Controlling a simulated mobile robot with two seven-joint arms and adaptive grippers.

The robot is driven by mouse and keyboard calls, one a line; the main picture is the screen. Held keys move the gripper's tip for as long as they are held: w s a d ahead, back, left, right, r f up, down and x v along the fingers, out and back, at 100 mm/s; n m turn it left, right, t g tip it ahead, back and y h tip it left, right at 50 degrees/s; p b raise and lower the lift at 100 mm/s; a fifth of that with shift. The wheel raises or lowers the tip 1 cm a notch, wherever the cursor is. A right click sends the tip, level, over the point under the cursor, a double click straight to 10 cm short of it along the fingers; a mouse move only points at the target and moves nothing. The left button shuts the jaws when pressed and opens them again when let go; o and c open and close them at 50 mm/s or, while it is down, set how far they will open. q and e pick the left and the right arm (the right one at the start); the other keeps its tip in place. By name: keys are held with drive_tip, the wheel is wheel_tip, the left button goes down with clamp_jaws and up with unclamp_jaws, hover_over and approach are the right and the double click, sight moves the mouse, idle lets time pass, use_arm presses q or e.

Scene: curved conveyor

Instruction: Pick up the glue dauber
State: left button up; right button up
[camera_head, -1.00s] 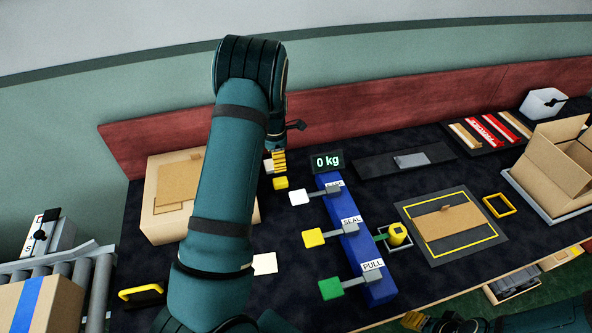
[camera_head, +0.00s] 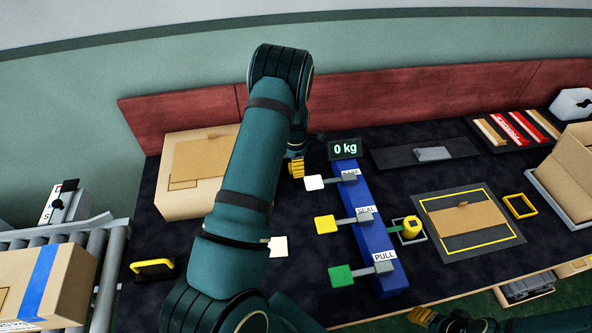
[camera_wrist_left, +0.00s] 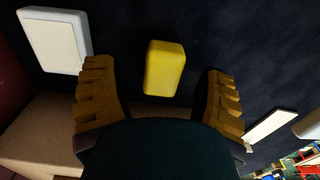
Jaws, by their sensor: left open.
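The likely glue dauber is a small yellow block (camera_wrist_left: 165,68) with rounded edges, on the dark table in the left wrist view. It lies ahead of and between the spread fingers of my left gripper (camera_wrist_left: 160,100), with space on both sides. The gripper is open and touches nothing there. In the head view my left gripper (camera_head: 296,168) is low over the table beside the tan box, and its fingers seem to cover the block. My right gripper (camera_head: 424,317) shows partly at the bottom edge; its opening is unclear.
A tan box (camera_head: 172,203) stands left of the left gripper. A white-knobbed lever (camera_head: 314,182) on a blue lever block (camera_head: 369,230) is close on the right. A white pad (camera_wrist_left: 53,38) lies left of the yellow block.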

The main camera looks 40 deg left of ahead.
use_arm(q)
wheel_tip(320, 180, down, 4)
drive_tip(key=shift+d+r, duration=0.1)
drive_tip(key=shift+r, duration=0.15)
clamp_jaws()
drive_tip(key=shift+r, duration=0.15)
wheel_tip(320, 180, up, 10)
drive_tip(key=shift+f+p, duration=0.1)
drive_tip(key=shift+p, duration=0.45)
drive_tip(key=c, duration=0.8)
unclamp_jaws()
drive_tip(key=shift+c, duration=0.2)
drive_tip(key=c, duration=0.3)
